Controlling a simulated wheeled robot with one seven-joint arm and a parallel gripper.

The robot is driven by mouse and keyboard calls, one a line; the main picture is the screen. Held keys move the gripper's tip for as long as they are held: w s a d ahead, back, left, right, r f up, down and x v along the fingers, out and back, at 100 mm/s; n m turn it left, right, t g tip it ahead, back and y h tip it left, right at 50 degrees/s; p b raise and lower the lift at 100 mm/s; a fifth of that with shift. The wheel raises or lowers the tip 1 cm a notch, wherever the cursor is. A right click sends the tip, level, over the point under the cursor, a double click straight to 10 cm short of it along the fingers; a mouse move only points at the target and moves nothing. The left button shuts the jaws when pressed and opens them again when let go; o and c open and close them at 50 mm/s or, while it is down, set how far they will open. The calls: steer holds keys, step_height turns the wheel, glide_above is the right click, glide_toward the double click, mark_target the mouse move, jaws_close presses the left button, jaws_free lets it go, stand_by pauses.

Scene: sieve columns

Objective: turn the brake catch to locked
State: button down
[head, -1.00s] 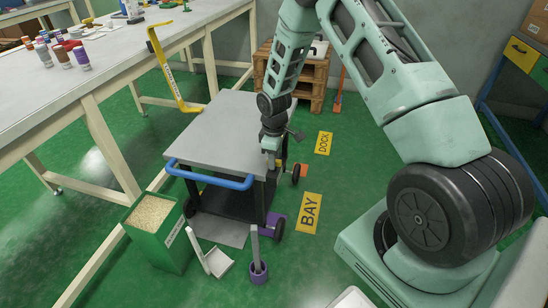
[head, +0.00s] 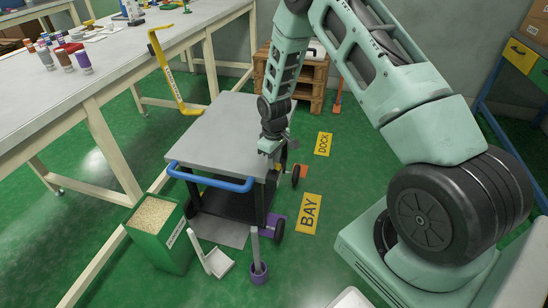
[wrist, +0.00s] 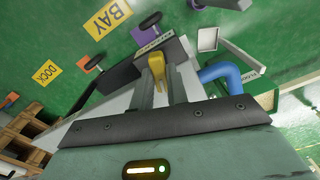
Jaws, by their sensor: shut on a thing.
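The brake catch (wrist: 157,68) is a small yellow lever at the side of the grey-topped cart (head: 222,130). My gripper (wrist: 160,75) is shut on the catch. In the head view my gripper (head: 271,152) is at the right edge of the cart top, and it hides most of the catch. Which setting the catch is at cannot be told.
The cart has a blue handle (head: 209,177) and dark wheels. A green bin of grain (head: 160,240), a white scoop (head: 214,262) and a purple-footed post (head: 258,270) stand in front. Yellow BAY (head: 309,213) and DOCK (head: 323,144) signs lie on clear floor to the right.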

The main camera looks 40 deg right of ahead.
steer(key=m+p, duration=0.1)
steer(key=m, duration=0.2)
steer(key=shift+r+m, duration=0.15)
steer(key=shift+m, duration=0.25)
steer(key=m+p, duration=0.1)
steer(key=m, duration=0.2)
steer(key=shift+m+p, duration=0.3)
steer(key=shift+p, duration=0.05)
steer(key=m+p, duration=0.1)
steer(key=m, duration=0.2)
steer(key=shift+m, duration=0.3)
steer(key=shift+m+p, duration=0.45)
steer(key=shift+m, duration=1.15)
steer(key=c, duration=1.4)
jaws_free()
step_height(320, 180, up, 17)
steer(key=shift+r+p, duration=0.1)
steer(key=shift+p, duration=0.9)
